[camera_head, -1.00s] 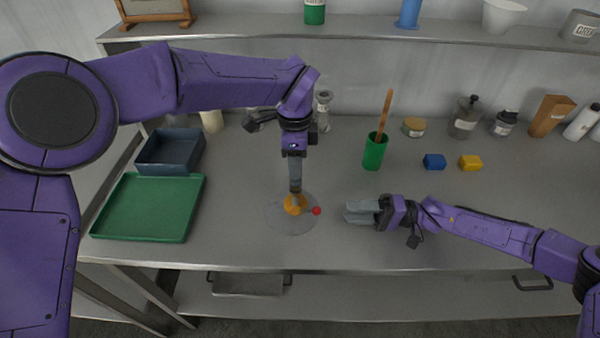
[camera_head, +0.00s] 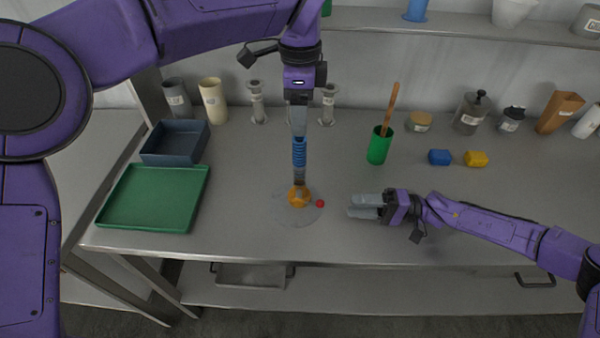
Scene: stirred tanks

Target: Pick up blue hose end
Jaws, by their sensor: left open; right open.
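The blue hose end (camera_head: 299,152) is a ribbed blue piece standing upright near the middle of the bench. Below it a dark stem (camera_head: 299,177) leads down to an orange fitting (camera_head: 299,196) on a clear round disc (camera_head: 290,217). My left gripper (camera_head: 298,131) points straight down, in line above the hose end. It is open; its fingers overlap in this view, and I cannot tell whether they touch the hose's top. My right gripper (camera_head: 365,206) is open and empty, low over the bench to the right of the orange fitting.
A red ball (camera_head: 320,203) lies beside the orange fitting. A green tray (camera_head: 152,226) and a dark bin (camera_head: 174,158) are at the left. A green cup (camera_head: 379,150) with a wooden stick, a blue block (camera_head: 440,157) and a yellow block (camera_head: 476,159) stand to the right.

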